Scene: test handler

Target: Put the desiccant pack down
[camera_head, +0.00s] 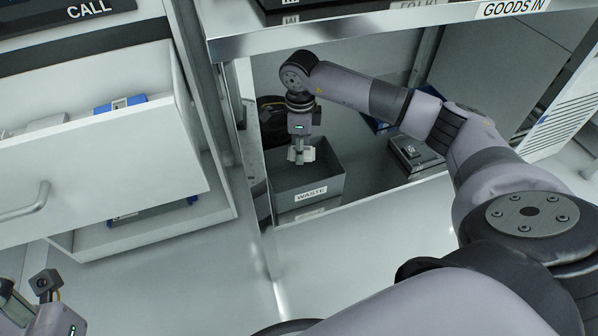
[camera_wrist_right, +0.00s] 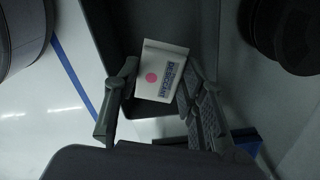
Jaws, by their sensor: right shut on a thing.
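The desiccant pack (camera_wrist_right: 150,83) is a small white packet with a pink dot and a dark label. My right gripper (camera_wrist_right: 160,92) is shut on it, one finger on each side. In the head view, my right gripper (camera_head: 300,154) points down with the white pack (camera_head: 306,155) between its fingers, over the grey open bin marked WASTE (camera_head: 325,189). The bin's inside is partly hidden by its front wall. My left wrist shows at the lower left corner of the head view, but its fingers are not visible.
The bin stands on a lower shelf (camera_head: 395,192) beneath the GOODS IN worktop (camera_head: 380,27), with an upright post (camera_head: 245,120) to its left. A dark device (camera_head: 415,155) and a blue item lie to its right. An open white drawer (camera_head: 110,165) is at left.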

